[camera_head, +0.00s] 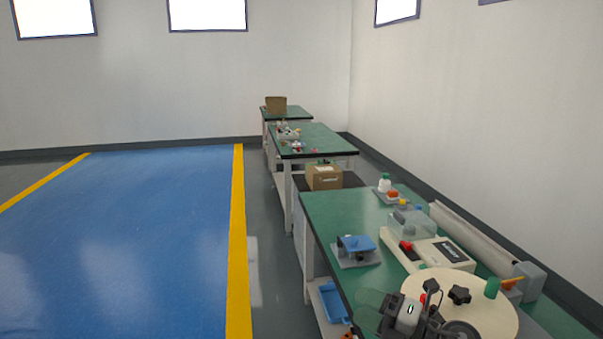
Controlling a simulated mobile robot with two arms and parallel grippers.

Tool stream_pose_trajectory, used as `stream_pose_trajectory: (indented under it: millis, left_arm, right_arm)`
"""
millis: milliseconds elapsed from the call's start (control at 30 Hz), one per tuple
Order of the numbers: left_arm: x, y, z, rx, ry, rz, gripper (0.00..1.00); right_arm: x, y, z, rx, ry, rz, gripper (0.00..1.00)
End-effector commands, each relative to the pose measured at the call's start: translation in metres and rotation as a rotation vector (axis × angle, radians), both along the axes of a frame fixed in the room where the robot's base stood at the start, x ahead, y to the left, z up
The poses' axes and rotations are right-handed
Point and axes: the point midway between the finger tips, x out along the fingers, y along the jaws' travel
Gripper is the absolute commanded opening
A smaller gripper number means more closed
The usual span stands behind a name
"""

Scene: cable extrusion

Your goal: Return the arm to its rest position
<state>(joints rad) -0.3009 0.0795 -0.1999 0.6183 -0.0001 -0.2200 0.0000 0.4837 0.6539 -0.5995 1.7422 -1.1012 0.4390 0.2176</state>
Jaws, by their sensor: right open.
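My right gripper (412,308) shows at the bottom edge, right of centre, dark grey and open. It is in front of a round cream disc (485,300) at the near end of the green workbench (335,215). The disc carries a black knob (459,294) and a green part. In this view I cannot tell whether the gripper touches the disc. My left gripper is not in view.
The bench holds a cream machine (445,252), a clear box (408,222) and a small blue-topped device (356,246). A long grey roller (475,236) runs along the wall side. A cardboard box (323,177) and further benches stand beyond. Blue floor (120,240) at left is clear.

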Motion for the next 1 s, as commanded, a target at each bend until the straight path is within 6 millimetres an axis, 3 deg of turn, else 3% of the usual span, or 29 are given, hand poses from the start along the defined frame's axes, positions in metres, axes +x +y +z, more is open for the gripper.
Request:
stream_pose_trajectory:
  millis: [67, 167, 267, 400, 500, 633, 800, 1000]
  left_arm:
    - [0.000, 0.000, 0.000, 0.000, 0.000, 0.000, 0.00]
    - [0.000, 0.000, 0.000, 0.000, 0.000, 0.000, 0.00]
    - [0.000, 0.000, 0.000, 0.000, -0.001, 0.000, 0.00]
    - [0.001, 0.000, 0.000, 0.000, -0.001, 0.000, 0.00]
    - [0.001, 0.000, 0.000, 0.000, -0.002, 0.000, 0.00]
    - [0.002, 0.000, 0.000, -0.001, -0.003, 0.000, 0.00]
    - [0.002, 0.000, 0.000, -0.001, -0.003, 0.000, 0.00]
    - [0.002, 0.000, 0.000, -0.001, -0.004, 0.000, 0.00]
  right_arm:
    - [-0.011, 0.004, 0.005, 0.235, 0.065, -0.134, 0.57]
    - [-0.021, -0.010, 0.002, 0.488, 0.190, -0.343, 0.57]
    - [-0.036, -0.035, -0.019, 0.693, 0.367, -0.573, 0.57]
    - [-0.077, -0.070, -0.072, 0.888, 0.688, -0.917, 0.57]
    - [-0.119, -0.086, -0.112, 0.946, 0.928, -1.130, 0.57]
    - [-0.170, -0.093, -0.146, 0.954, 1.176, -1.318, 0.57]
    - [-0.227, -0.093, -0.171, 0.919, 1.424, -1.478, 0.57]
    - [-0.285, -0.087, -0.183, 0.847, 1.665, -1.603, 0.57]
